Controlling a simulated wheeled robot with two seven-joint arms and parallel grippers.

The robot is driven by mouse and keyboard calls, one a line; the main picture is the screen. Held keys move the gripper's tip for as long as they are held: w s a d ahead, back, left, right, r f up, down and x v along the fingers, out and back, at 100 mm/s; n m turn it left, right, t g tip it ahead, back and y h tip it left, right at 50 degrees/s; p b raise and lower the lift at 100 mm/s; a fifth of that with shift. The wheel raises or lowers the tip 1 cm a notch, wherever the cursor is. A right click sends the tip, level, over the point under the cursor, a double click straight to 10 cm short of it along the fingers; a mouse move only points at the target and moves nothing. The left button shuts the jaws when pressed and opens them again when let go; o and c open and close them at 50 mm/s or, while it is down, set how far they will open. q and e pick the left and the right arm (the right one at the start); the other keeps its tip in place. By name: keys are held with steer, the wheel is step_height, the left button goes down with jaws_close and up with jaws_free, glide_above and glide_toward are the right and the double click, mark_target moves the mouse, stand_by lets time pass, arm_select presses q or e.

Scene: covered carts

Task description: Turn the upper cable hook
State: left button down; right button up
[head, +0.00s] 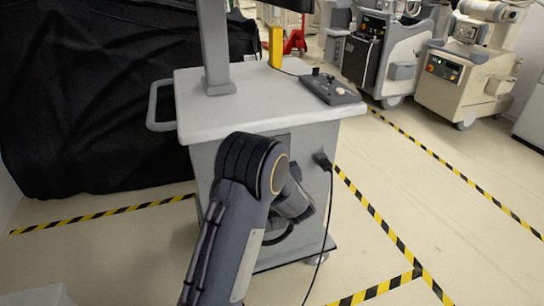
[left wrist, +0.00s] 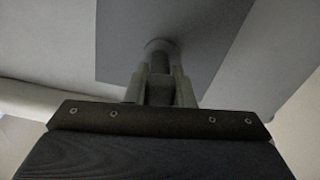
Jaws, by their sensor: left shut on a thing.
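My left gripper (left wrist: 161,78) is shut on this post, with a finger on each side. The hook's outer end is hidden between the fingers, so I cannot tell how it is turned. In the head view my left arm reaches the front of the grey cart (head: 260,110). My own arm hides the gripper and the hook there. My right gripper is in neither view.
A black plug (head: 324,161) with a hanging cable sits on the cart's front, right of my arm. A control box (head: 331,89) lies on top. A black-covered cart (head: 90,100) stands behind left. Pale machines (head: 466,70) stand at the back right. Striped floor at right is clear.

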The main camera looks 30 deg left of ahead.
arm_select(q)
steer(key=shift+d+m+p, duration=0.1)
steer(key=shift+m+p, duration=0.4)
steer(key=shift+m, duration=0.4)
steer(key=shift+f, duration=0.1)
steer(key=c, duration=1.2)
jaws_free()
steer(key=shift+c, duration=0.2)
steer(key=v, duration=0.7)
steer(key=shift+s+d, duration=0.2)
steer(key=shift+d, duration=0.1)
